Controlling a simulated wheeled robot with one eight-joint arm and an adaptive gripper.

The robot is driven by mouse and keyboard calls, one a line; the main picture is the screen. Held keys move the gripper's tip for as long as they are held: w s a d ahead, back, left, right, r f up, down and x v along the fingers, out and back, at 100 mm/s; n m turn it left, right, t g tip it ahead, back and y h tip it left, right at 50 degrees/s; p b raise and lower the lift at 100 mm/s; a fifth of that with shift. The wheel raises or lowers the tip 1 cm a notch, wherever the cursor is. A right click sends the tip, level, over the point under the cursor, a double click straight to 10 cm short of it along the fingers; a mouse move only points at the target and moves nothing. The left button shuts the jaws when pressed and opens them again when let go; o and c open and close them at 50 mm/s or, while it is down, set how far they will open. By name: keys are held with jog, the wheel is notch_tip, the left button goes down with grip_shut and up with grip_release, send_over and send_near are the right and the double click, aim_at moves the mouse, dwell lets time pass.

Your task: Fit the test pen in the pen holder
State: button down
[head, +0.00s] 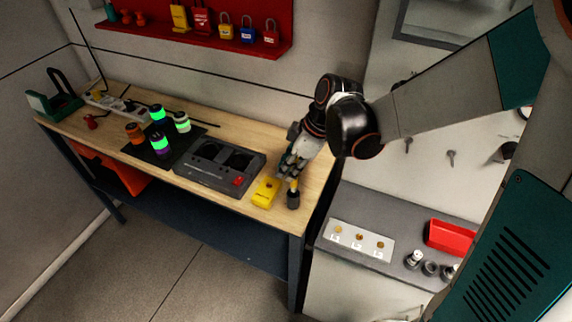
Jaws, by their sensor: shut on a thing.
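My gripper (287,170) is above the right end of the wooden bench, pointing down, shut on the test pen. Only a small yellow part of the test pen (294,185) shows below the fingers; the rest is hidden by them. The pen holder (293,199) looks like a small dark upright cup standing on the bench near its right front corner. The pen's yellow part is right at the top of the holder. I cannot tell whether its tip is inside the holder or just above or behind it.
A yellow case (264,192) lies close left of the holder. A dark grey tray (220,166) and several dark jars with green bands stand farther left on the bench (230,206). A grey counter (400,262) with a red bin (450,238) is at right.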

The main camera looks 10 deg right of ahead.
jog(key=shift+f+b, duration=1.85)
jog(key=shift+f, duration=0.8)
jog(key=shift+f+b, duration=0.6)
jog(key=shift+b, duration=0.1)
jog(key=c, duration=1.8)
grip_release()
jog(key=shift+r, duration=0.1)
jog(key=p+v, duration=0.7)
jog(key=v, duration=0.4)
jog(key=shift+p, duration=0.35)
